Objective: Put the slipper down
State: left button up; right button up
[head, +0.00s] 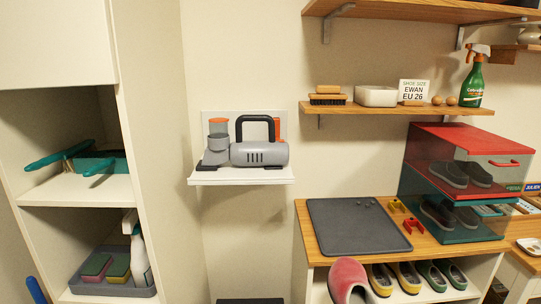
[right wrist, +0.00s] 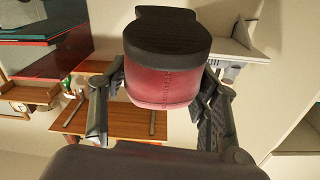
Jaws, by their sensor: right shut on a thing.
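A pink-red slipper (head: 348,278) with a pale inside shows at the bottom of the head view, in front of the cubby bench. In the right wrist view, the slipper (right wrist: 163,82) has its dark sole facing up in the picture. My right gripper (right wrist: 160,92) is shut on it, one finger on each side, and holds it in the air. A flat dark grey mat (head: 355,225) lies bare on the wooden bench top, behind the slipper. My right gripper is hidden in the head view. My left gripper is in neither view.
Yellow slippers (head: 405,276) and green slippers (head: 450,272) stand in the cubby below the bench top. Red and teal clear boxes (head: 465,145) with dark shoes stand right of the mat. Small red (head: 412,225) and yellow (head: 397,206) pieces lie beside the mat.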

jog(key=s+f, duration=0.2)
jog(key=s, duration=0.6)
jog(key=shift+f, duration=0.25)
